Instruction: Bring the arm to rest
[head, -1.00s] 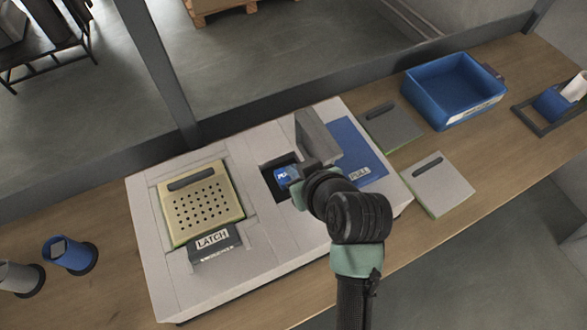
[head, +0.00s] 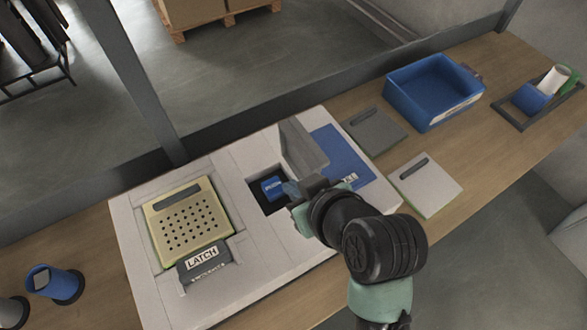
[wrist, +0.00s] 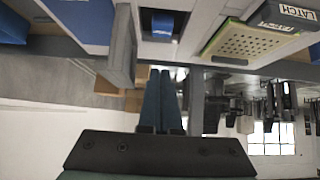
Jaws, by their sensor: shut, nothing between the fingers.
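My gripper (head: 291,189) is shut and empty. It is at the right edge of a square opening in the light grey housing, beside a raised grey flap (head: 303,146). In the wrist view, its two fingers (wrist: 163,100) lie together. A blue block (head: 271,187) with a white label sits in the dark opening, apart from the fingers; it also shows in the wrist view (wrist: 162,27). My arm reaches in from the lower right and hides part of the housing's right side.
A perforated yellowish cover (head: 188,222) and a dark latch (head: 204,262) are on the housing's left. A blue panel (head: 333,150) lies right of the flap. Grey plates (head: 375,131), (head: 425,185) and a blue bin (head: 433,93) stand right. A blue cup (head: 53,283) is at left.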

